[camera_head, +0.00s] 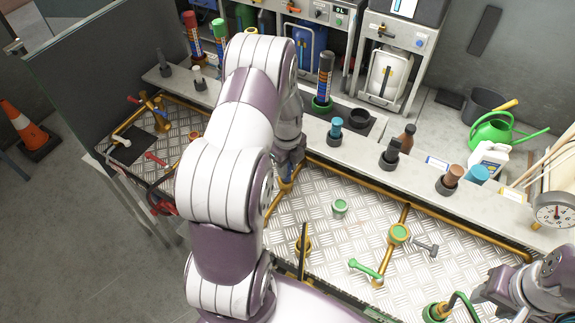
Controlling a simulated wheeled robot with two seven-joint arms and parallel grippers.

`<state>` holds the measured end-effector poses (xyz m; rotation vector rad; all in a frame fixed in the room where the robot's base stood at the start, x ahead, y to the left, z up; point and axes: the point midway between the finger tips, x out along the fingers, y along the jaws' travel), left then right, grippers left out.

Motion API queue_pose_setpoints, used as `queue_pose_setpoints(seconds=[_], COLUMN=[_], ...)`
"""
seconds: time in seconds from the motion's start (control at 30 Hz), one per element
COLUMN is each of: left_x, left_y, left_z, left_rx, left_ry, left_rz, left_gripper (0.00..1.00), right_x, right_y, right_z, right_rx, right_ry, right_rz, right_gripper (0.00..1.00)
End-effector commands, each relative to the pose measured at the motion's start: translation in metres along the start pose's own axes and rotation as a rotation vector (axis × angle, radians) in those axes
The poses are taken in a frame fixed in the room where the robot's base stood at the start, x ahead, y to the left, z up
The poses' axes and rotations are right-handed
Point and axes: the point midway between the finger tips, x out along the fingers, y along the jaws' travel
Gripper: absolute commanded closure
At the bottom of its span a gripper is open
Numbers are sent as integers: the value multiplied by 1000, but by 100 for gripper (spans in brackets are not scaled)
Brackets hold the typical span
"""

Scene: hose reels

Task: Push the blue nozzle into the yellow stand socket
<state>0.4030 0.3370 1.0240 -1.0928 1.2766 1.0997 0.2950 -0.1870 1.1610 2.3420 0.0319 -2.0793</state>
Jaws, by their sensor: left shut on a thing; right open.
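My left arm comes up through the middle of the view. Its gripper (289,172) points down at the back edge of the metal tray, shut on what looks like the blue nozzle, which is mostly hidden by the fingers. A yellow-brass fitting (286,185) shows just below the fingertips; it may be the yellow stand socket. I cannot tell whether nozzle and fitting touch or how deep the nozzle sits. My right gripper (482,294) is open at the lower right, near a green hose fitting (436,312).
Blue-topped (336,126) and dark fittings stand on the grey ledge (420,178) behind the tray. A green watering can (497,130) stands at the back right.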

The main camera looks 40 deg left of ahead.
Motion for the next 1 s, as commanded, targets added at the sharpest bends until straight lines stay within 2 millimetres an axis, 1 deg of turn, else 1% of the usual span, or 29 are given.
queue_pose_setpoints(seconds=[0.03,0.13,0.37,0.5,0.53,0.57,0.6,0.83,0.93,0.97,1.0], left_x=[4,16,18,23,21,21,21,21,14,14,9], left_y=[0,0,-1,-1,-1,-1,-1,-1,-1,-1,-2], left_z=[0,0,0,0,0,0,0,0,0,0,0], left_rx=[0,0,-1,-1,-1,-1,-1,-1,-1,-1,-1], left_ry=[1,0,-2,-1,-2,-2,-1,-1,-2,-2,-3], left_rz=[2,0,-3,-2,-2,-2,-2,-2,-2,-3,-5], left_gripper=[100,100,100,100,62,52,46,46,46,46,46], right_x=[-7,-9,-7,-3,-4,-5,-5,-5,-10,-6,-2], right_y=[0,0,0,0,0,0,0,0,0,0,0], right_z=[-1,-1,-1,0,-1,-1,-1,-1,-1,-1,0], right_rx=[0,0,0,0,0,0,0,0,0,0,0], right_ry=[0,0,0,0,0,0,0,0,0,1,1], right_rz=[0,0,0,0,0,0,0,0,0,0,0], right_gripper=[57,57,57,57,57,57,57,57,57,57,57])
